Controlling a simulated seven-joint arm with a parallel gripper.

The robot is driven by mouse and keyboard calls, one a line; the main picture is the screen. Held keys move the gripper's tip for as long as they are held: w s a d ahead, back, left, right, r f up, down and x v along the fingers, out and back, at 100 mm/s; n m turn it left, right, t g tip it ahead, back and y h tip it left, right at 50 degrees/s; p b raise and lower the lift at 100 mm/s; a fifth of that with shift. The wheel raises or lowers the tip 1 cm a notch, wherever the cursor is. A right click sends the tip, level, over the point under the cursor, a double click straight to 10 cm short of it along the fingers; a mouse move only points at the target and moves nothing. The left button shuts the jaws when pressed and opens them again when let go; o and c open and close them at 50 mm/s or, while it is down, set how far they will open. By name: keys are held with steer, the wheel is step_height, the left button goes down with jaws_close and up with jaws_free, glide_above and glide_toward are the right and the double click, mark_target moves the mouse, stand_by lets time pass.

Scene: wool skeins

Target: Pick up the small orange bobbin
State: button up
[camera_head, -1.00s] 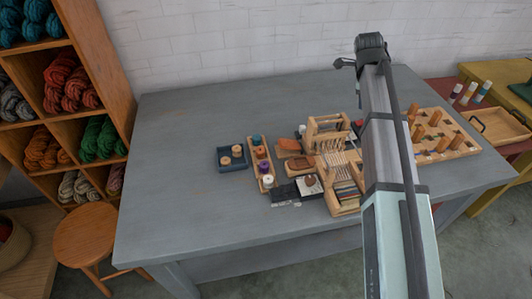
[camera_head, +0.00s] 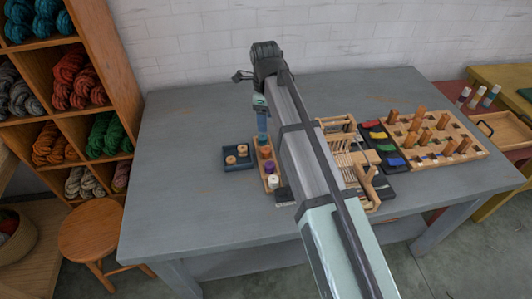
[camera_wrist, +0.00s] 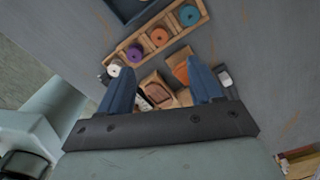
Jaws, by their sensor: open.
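The small orange bobbin (camera_head: 265,153) stands in a narrow wooden rack (camera_wrist: 200,12), in a row with other bobbins. In the wrist view the orange bobbin (camera_wrist: 159,37) sits between a teal bobbin (camera_wrist: 189,15) and a purple bobbin (camera_wrist: 135,52). A white bobbin (camera_wrist: 114,69) is at the row's end. My gripper (camera_wrist: 160,70) is open and empty, with its blue fingers pointing down. In the head view my gripper (camera_head: 263,137) hangs above the far end of the rack, and the teal bobbin is hidden there.
A dark blue tray (camera_head: 226,165) with two wooden bobbins stands left of the rack. A wooden loom (camera_head: 345,150) and a pegboard (camera_head: 435,140) are to the right. In the wrist view another orange item (camera_wrist: 181,71) lies beside the rack. The table's left side is clear.

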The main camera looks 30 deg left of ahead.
mark_target(265, 150)
step_height(265, 150, down, 13)
steer(key=shift+s+f, duration=0.1)
stand_by(0.7)
steer(key=shift+c, duration=0.2)
steer(key=c, duration=1.1)
step_height(265, 150, up, 15)
steer(key=shift+r, duration=0.1)
stand_by(0.7)
